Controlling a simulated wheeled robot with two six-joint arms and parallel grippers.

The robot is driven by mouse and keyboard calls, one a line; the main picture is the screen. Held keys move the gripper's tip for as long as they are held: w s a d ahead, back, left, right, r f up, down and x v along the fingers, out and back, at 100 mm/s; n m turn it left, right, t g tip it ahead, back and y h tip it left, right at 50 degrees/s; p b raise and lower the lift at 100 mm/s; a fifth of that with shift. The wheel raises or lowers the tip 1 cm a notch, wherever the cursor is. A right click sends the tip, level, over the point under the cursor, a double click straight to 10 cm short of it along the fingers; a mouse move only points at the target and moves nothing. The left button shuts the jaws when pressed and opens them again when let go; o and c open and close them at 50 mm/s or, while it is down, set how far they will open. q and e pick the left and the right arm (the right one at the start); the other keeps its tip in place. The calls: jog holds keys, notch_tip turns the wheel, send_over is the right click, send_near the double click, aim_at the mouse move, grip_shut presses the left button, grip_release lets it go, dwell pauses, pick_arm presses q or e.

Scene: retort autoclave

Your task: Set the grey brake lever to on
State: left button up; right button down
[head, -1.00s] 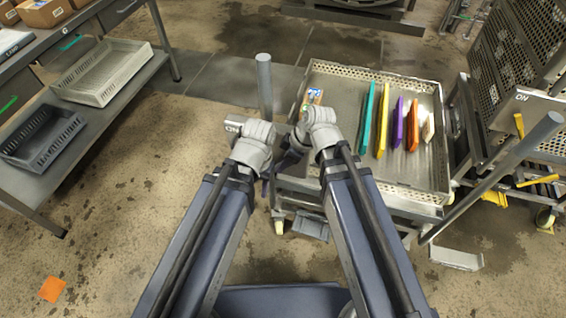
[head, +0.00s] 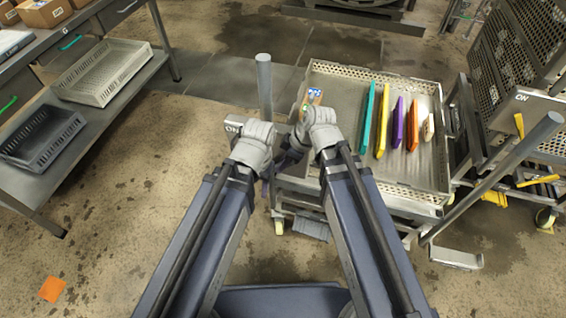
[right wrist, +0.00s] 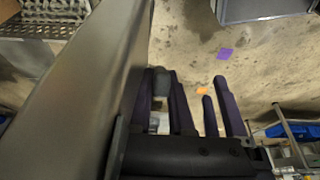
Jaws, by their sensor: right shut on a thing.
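An "ON" plate (head: 233,125) shows just left of my arms in the head view, with a thick grey upright post (head: 264,85) behind it. My right gripper (head: 287,160) is low beside the near left corner of the trolley, mostly hidden by my own wrists. In the right wrist view its dark purple fingers (right wrist: 161,95) are shut on a grey rounded piece, which looks like the grey brake lever (right wrist: 160,84). The lever's lower part and its setting are hidden. Only a purple sliver of what seems my left gripper (head: 265,188) shows under the left wrist.
The trolley's perforated tray (head: 430,175) holds several coloured pouches. A bench (head: 100,140) with crates stands at left. Floor between is clear, with an orange square (head: 52,289).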

jog(key=shift+w+a+r+h+p, duration=0.15)
jog(key=shift+a+r+h+p, duration=0.1)
jog(key=shift+r+h+p, duration=0.25)
jog(key=shift+a+f+p, duration=0.15)
jog(key=shift+a+p, duration=0.1)
jog(key=shift+p, duration=0.05)
jog(key=shift+h, duration=0.3)
jog(key=shift+d, duration=0.1)
jog(key=c, duration=0.8)
grip_release()
